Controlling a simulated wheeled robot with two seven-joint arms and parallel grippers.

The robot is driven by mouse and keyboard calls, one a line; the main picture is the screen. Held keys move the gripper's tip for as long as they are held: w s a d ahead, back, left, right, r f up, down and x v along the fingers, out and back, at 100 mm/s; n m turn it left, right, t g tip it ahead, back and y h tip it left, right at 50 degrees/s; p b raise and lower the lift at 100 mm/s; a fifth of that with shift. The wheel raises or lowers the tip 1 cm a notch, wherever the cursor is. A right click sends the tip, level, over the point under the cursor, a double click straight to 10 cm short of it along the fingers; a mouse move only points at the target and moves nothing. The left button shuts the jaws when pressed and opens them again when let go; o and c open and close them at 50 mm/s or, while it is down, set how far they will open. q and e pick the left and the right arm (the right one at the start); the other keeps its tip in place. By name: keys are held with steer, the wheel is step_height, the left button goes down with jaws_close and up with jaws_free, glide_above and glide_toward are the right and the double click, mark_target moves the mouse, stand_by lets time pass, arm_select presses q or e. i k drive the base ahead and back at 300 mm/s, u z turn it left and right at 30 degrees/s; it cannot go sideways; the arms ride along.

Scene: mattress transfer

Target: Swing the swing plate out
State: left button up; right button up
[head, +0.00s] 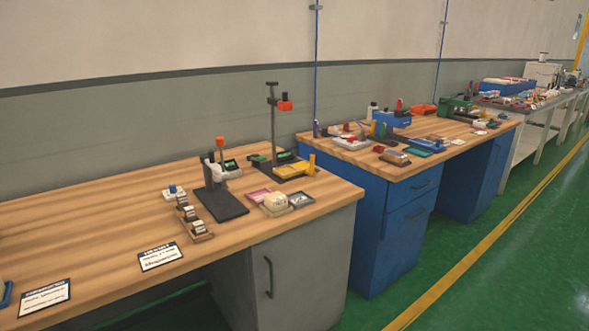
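Neither of my grippers shows in the head view. I cannot tell for sure which part is the swing plate. On the near wooden bench (90,225) stands a small device (214,172) with a white and grey body, an orange-red top and a flat black base (222,204). Behind it is a tall black stand (272,125) with an orange-red part near its top. A yellow part (292,171) lies at the foot of this stand. The details of both devices are too small to make out.
A row of small blocks (191,216) and a white piece with a blue knob (173,192) stand left of the small device. Two label cards (160,256) lie near the front edge. A blue-fronted bench (380,215) stands beyond, cluttered. Green floor (500,270) is clear at right.

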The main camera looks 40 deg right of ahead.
mark_target(286, 171)
steer(key=z, duration=0.55)
steer(key=k, duration=1.3)
steer(key=z, duration=1.25)
steer(key=i, duration=1.45)
steer(key=u, duration=0.35)
steer(key=i, duration=1.05)
steer(key=u, duration=1)
